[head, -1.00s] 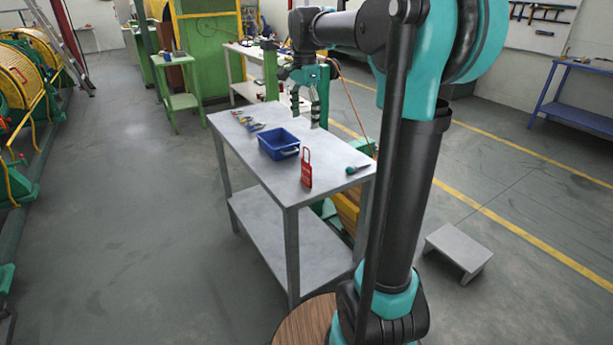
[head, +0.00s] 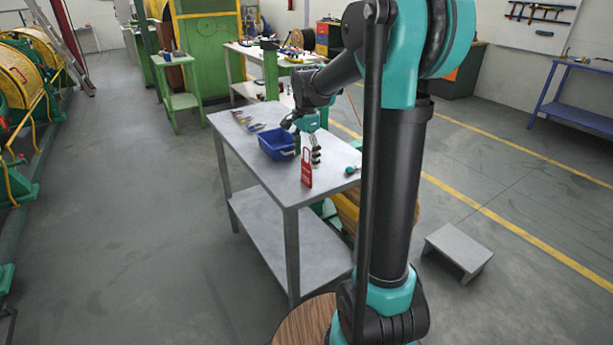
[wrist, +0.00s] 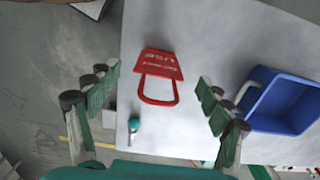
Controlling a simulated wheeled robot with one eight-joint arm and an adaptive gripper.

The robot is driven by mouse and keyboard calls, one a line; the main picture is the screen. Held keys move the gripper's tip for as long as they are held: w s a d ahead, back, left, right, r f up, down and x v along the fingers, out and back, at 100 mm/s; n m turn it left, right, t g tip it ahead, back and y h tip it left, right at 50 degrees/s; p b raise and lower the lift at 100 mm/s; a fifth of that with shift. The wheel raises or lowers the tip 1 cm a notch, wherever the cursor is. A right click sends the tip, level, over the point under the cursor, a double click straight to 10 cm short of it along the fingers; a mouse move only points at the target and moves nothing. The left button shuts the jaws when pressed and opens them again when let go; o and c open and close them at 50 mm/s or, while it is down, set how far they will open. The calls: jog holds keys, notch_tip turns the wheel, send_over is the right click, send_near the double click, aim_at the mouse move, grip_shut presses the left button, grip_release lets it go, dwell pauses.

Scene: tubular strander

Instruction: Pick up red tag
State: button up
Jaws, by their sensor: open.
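The red tag (head: 307,169) stands near the front edge of the grey table, a flat plate with a loop at its top. In the wrist view the red tag (wrist: 159,77) lies ahead of the fingers, its loop pointing toward my gripper. My gripper (head: 308,158) is low over the table, just behind the tag in the head view. In the wrist view my gripper (wrist: 152,98) has its green fingers wide apart, with the tag's loop between their lines and nothing held.
A blue bin (head: 276,144) stands left of my gripper, close to a finger; it also shows in the wrist view (wrist: 285,100). A teal-handled screwdriver (head: 352,170) lies at the right edge of the table (head: 262,178). Several hand tools (head: 250,122) lie at the far end.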

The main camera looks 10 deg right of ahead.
aim_at(307, 180)
jog(key=shift+d+f, duration=0.1)
jog(key=shift+f, duration=1.65)
jog(key=c, duration=1)
